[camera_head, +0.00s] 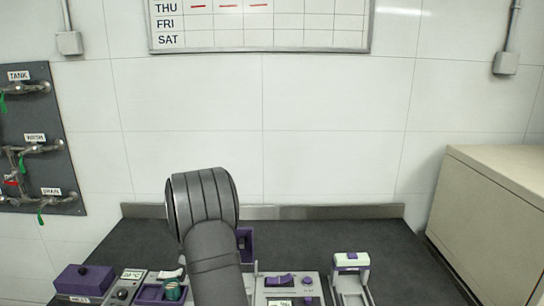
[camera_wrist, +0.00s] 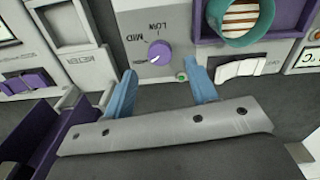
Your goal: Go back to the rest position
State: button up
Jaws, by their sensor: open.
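My gripper (camera_wrist: 162,92) shows in the wrist view with its two blue fingers apart and nothing between them. The fingers are in front of a grey panel (camera_wrist: 125,25) with a purple-and-white knob (camera_wrist: 160,52) marked LOW and MID. A small green button (camera_wrist: 182,76) is just below the knob, close to the right finger. Whether the fingers touch the panel cannot be told. In the head view my arm rises over the bench and hides part of the equipment; the gripper is hidden there.
A dark bench top (camera_head: 330,240) holds a purple box (camera_head: 84,280), a green-rimmed cup (camera_head: 172,289), a panel with purple switches (camera_head: 282,281) and a white-and-purple stand (camera_head: 351,275). A beige cabinet (camera_head: 490,215) stands right. The bench's back is mostly clear.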

notch_tip(320, 180, up, 12)
notch_tip(320, 180, down, 17)
jog(key=shift+r+m, duration=0.15)
jog(key=shift+m, duration=0.15)
jog(key=m, duration=0.3)
jog(key=shift+r+m, duration=0.3)
jog(key=shift+m, duration=0.1)
notch_tip(320, 180, up, 16)
jog(key=s+d+n, duration=0.1)
jog(key=n, duration=0.1)
jog(key=shift+s+d, duration=0.2)
jog(key=shift+o, duration=0.5)
